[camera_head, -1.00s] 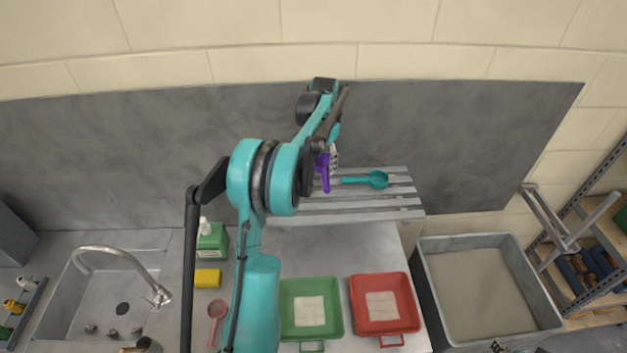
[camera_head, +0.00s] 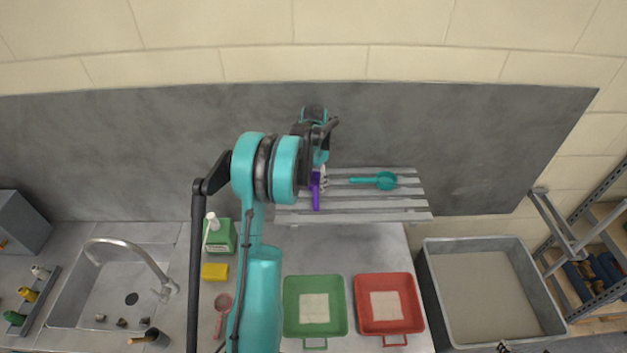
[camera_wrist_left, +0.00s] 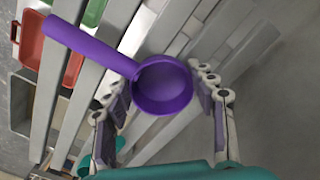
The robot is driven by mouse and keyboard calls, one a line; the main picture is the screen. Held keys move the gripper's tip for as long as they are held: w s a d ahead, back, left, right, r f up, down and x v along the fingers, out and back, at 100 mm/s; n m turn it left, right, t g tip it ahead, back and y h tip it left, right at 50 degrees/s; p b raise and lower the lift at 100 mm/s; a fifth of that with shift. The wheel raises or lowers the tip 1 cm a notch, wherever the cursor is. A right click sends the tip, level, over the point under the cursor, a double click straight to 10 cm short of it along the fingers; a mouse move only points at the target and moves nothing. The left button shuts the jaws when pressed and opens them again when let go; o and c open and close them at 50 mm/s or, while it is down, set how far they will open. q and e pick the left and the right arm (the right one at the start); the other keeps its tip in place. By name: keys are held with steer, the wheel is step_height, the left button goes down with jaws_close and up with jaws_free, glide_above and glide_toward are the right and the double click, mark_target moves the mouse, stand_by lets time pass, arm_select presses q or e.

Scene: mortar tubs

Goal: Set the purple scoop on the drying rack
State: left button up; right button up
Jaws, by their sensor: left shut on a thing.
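The purple scoop (camera_head: 316,197) is over the left part of the slatted grey drying rack (camera_head: 370,217), its handle pointing toward the front. My left gripper (camera_head: 321,172) is mostly hidden behind its own arm in the head view. In the left wrist view, my left gripper (camera_wrist_left: 157,82) has a finger on each side of the bowl of the purple scoop (camera_wrist_left: 162,90) and is shut on it. The rack slats (camera_wrist_left: 60,100) lie beneath; I cannot tell whether the scoop touches them. A small part of what looks like my right gripper (camera_head: 503,346) shows at the bottom edge.
A teal scoop (camera_head: 385,181) lies on the rack, right of the purple one. Below are a green tray (camera_head: 290,318), a red tray (camera_head: 414,318) and a grey tub (camera_head: 549,320).

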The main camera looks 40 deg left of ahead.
arm_select(q)
steer(key=shift+f, duration=0.2)
steer(key=o, duration=1.2)
steer(key=shift+r, duration=0.1)
